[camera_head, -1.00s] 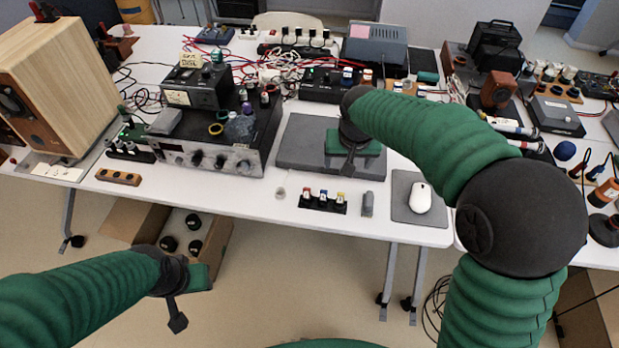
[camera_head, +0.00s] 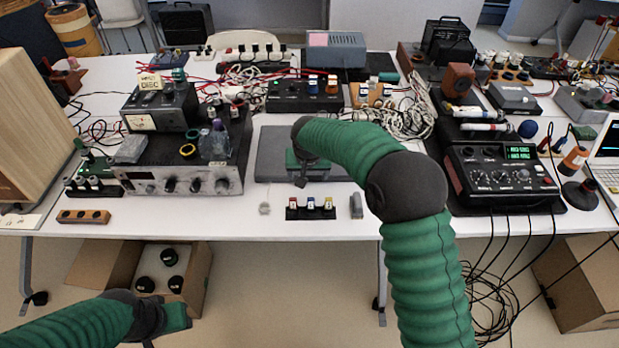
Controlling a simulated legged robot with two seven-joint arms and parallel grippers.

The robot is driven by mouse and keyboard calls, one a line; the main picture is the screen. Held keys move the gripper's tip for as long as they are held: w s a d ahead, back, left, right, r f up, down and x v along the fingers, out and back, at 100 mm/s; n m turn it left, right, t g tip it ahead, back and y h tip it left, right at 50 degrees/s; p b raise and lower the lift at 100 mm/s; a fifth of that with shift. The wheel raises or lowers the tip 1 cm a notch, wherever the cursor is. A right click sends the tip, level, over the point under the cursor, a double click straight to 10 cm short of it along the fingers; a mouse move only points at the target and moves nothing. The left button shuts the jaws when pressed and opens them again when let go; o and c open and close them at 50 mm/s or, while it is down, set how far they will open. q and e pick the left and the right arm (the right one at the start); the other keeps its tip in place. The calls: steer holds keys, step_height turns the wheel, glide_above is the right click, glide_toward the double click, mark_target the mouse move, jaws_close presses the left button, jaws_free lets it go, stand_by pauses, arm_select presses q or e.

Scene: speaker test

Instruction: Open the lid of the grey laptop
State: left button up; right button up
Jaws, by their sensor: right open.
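The grey laptop (camera_head: 271,150) lies flat and closed on the white table, near the middle of the view. My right arm reaches over its right part and hides that part. My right gripper (camera_head: 304,172) is open over the laptop's front half, close to its front edge; I cannot tell whether it touches the lid. My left gripper (camera_head: 172,322) is low at the bottom left, in front of the table and away from the laptop. Its fingers do not show clearly.
An amplifier (camera_head: 178,182) with a meter box on top stands left of the laptop. Small labelled switches (camera_head: 310,211) and a small grey block (camera_head: 356,206) lie in front of it. A black console (camera_head: 497,172) stands right, and cables crowd the back.

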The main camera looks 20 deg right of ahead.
mark_target(314, 178)
steer(key=shift+w+f, duration=0.25)
steer(key=shift+f, duration=0.45)
steer(key=shift+w+d+f, duration=0.15)
steer(key=shift+d+f, duration=0.05)
steer(key=shift+f, duration=0.05)
steer(key=shift+d+f, duration=0.15)
steer(key=shift+d, duration=0.65)
steer(key=shift+c, duration=1.1)
steer(key=shift+a, duration=0.5)
steer(key=c, duration=0.7)
steer(key=shift+d, duration=0.15)
jaws_close()
